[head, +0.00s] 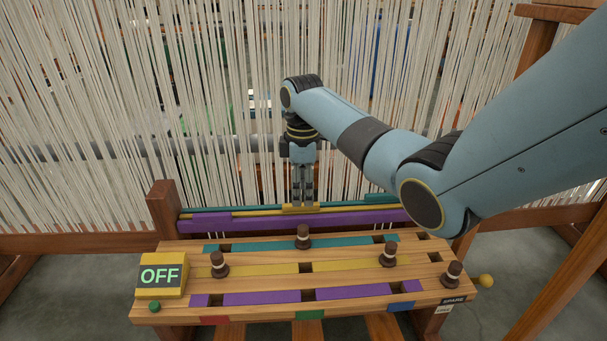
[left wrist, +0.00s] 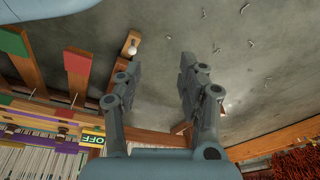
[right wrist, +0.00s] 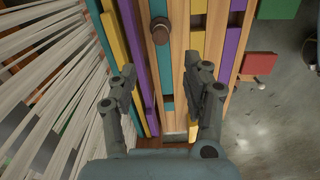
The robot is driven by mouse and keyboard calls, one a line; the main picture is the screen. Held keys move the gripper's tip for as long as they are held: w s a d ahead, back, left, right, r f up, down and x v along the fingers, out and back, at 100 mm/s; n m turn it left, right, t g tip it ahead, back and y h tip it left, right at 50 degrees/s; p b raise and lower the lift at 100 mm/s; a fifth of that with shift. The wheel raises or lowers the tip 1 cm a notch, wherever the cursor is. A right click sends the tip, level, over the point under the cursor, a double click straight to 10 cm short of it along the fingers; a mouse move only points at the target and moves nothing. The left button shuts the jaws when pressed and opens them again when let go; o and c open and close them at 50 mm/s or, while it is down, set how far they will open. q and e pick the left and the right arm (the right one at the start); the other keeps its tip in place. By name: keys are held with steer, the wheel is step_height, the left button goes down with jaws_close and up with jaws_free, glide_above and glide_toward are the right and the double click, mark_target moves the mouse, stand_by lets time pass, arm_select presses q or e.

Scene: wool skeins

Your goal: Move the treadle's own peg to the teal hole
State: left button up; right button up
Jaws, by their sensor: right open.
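The peg board (head: 350,262) has a teal row at the back, a yellow row in the middle and a purple row in front. One brown peg (head: 303,237) stands upright in the teal row, above the green treadle (head: 309,315). A left peg (head: 219,266) and a right peg (head: 388,256) stand in the yellow row. Holes show dark in the teal and purple rows. My right gripper (head: 303,203) is open and empty, above the bars behind the board; the right wrist view shows the teal-row peg (right wrist: 159,30) beyond its fingers. My left gripper (left wrist: 158,85) is open and empty over the floor.
A spare peg (head: 453,275) stands at the right end by the SPARE label (head: 453,301). A yellow OFF box (head: 161,275) sits at the left end. Red (head: 215,320) and blue (head: 400,305) treadles show in front. White warp threads (head: 200,100) hang close behind.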

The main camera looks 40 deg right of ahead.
steer(key=s+a+f+m, duration=0.1)
steer(key=s+f, duration=0.2)
steer(key=s, duration=0.3)
steer(key=s+a+f+m, duration=0.1)
steer(key=s+a+f, duration=0.1)
steer(key=s, duration=0.3)
steer(key=s+a+f+m, duration=0.1)
steer(key=s+f+m, duration=0.1)
steer(key=s+f, duration=0.2)
steer(key=shift+s+a+f+t+h, duration=0.1)
steer(key=shift+s+a+t+h, duration=0.1)
steer(key=shift+s, duration=0.5)
steer(key=shift+s+a+f+t+h, duration=0.1)
steer(key=shift+s+t, duration=0.1)
steer(key=shift+s, duration=0.45)
steer(key=s+a+r+m, duration=0.1)
steer(key=s+a+m, duration=0.1)
steer(key=s, duration=0.8)
steer(key=s+a+r+m+t, duration=0.1)
steer(key=s+m, duration=0.3)
steer(key=s, duration=0.6)
steer(key=shift+a+r, duration=0.65)
steer(key=shift+r, duration=0.15)
steer(key=shift+p, duration=0.35)
